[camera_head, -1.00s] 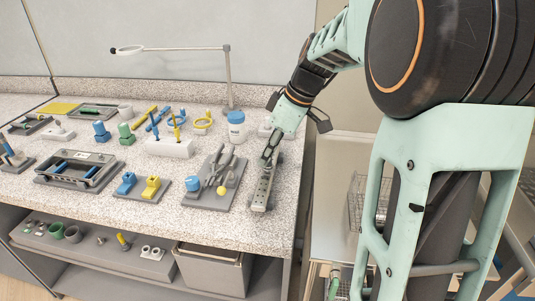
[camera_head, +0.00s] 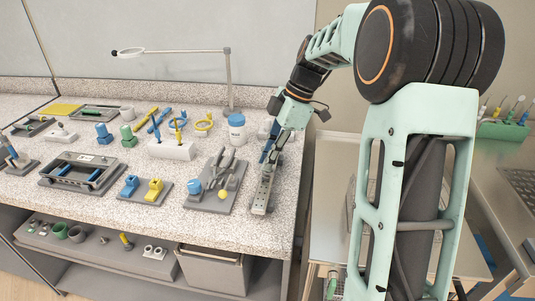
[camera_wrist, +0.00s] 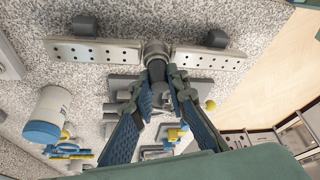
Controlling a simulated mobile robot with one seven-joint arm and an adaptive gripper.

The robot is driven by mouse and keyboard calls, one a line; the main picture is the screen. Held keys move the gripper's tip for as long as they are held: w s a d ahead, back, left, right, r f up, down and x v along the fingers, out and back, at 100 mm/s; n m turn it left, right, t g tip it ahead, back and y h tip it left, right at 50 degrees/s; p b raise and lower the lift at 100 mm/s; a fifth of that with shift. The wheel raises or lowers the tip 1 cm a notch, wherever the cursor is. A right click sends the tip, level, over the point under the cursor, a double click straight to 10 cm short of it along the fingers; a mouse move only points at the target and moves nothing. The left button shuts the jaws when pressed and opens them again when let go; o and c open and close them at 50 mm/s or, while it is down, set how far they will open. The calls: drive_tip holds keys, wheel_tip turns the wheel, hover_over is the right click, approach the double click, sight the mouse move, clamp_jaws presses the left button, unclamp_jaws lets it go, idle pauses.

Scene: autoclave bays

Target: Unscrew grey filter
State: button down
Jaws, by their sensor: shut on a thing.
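A grey filter (camera_wrist: 155,48) shows as a short dark grey cylinder at the middle of a perforated metal bar in the wrist view. The bar (camera_wrist: 93,51) lies on the counter, and it also shows at the counter's right end in the head view (camera_head: 260,203). My gripper (camera_wrist: 164,72) reaches to the filter, its blue-padded fingers shut on it. In the head view my gripper (camera_head: 267,165) is over the bar and hides the filter. The fingers partly cover the near side of the filter in the wrist view.
Left of the bar is a grey board (camera_head: 214,200) with tools and a yellow knob. A white jar with a blue lid (camera_head: 236,127) stands behind. A holder with blue and yellow blocks (camera_head: 143,190) is further left. The counter's right edge is close to the bar.

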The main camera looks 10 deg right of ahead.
drive_tip(key=shift+r+n+g+p, duration=0.1)
drive_tip(key=shift+n+g+p, duration=0.3)
drive_tip(key=shift+n+p, duration=0.4)
drive_tip(key=shift+n, duration=0.6)
drive_tip(key=shift+s+f+n+g, duration=0.1)
drive_tip(key=shift+f+n+g, duration=0.1)
drive_tip(key=shift+n+g, duration=0.15)
drive_tip(key=shift+p, duration=0.4)
